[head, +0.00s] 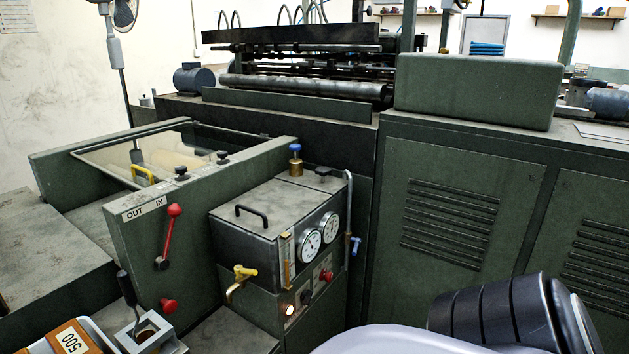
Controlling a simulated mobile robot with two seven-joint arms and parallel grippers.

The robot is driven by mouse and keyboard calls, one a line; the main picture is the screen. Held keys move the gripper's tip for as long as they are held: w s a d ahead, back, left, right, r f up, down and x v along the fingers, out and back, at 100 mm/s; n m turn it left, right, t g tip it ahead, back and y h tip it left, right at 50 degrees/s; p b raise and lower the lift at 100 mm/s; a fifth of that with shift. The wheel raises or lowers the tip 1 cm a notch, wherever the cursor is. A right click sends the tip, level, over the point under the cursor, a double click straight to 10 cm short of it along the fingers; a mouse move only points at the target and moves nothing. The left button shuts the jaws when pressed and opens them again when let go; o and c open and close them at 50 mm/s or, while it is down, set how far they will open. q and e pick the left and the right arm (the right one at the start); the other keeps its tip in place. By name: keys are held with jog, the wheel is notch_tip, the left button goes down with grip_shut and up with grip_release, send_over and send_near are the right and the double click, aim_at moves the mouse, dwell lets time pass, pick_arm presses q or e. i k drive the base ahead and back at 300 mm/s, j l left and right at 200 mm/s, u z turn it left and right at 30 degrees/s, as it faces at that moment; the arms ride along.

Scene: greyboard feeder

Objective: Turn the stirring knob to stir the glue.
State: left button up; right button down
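A grey metal box (255,222), which looks like the glue tank, has a closed lid with a black handle (252,215). Below the gauges is a small panel with a lit button (289,309), a dark knob (306,297) and a red knob (327,275). I see no readable label saying which knob is for stirring. The glue is hidden. Neither gripper is in the head view.
A red lever (168,238) and a red knob (168,305) are on the green side plate under an "OUT IN" label (145,207). A brown block marked 500 (72,340) is at bottom left. My dark arm link fills the bottom right. Vented cabinets (450,215) stand at right.

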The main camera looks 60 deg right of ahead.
aim_at(322, 172)
jog(key=z, duration=1.95)
